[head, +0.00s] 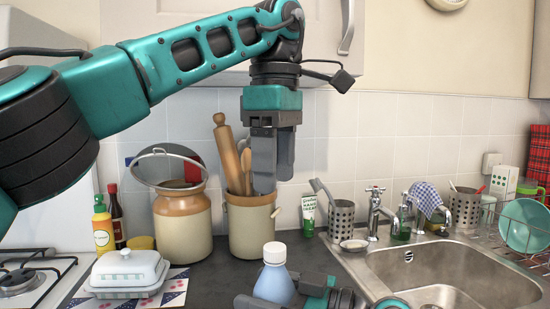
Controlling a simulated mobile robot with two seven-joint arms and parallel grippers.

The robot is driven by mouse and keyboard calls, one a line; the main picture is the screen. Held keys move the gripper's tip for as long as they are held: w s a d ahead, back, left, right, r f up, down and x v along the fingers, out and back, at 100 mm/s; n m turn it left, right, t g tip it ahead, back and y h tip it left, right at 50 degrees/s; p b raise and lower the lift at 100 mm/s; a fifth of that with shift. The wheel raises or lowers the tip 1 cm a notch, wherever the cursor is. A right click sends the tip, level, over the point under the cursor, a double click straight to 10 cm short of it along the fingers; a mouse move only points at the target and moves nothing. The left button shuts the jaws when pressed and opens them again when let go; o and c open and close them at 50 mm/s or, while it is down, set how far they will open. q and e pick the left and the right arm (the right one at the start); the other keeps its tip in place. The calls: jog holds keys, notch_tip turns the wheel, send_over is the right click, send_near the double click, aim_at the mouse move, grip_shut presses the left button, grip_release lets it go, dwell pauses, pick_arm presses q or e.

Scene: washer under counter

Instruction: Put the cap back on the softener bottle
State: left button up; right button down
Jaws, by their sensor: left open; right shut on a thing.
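The softener bottle (273,285) is pale blue and stands upright at the bottom middle of the head view. Its lower part is cut off by the frame edge. A whitish cap (274,252) sits on its top; I cannot tell whether it is fully tightened. My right gripper (268,301) is low at the bottom edge, shut on the bottle, with dark finger parts showing on both sides of it. My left gripper (275,170) is open and empty, pointing down well above the bottle, in front of the utensil crock.
A utensil crock (251,235) and a larger jar (183,228) stand behind. A butter dish (127,271) is at left, near the hob (30,282). The sink (450,275), tap (375,210) and dish rack (520,235) are at right. A green-white tube (308,214) stands by the wall.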

pick_arm(q)
jog(key=shift+r, duration=0.6)
pick_arm(e)
grip_release()
pick_arm(q)
notch_tip(320, 180, down, 2)
jog(key=shift+f+b, duration=0.25)
jog(key=shift+b, duration=0.95)
pick_arm(e)
jog(key=v, duration=1.3)
pick_arm(q)
jog(key=shift+s, duration=0.15)
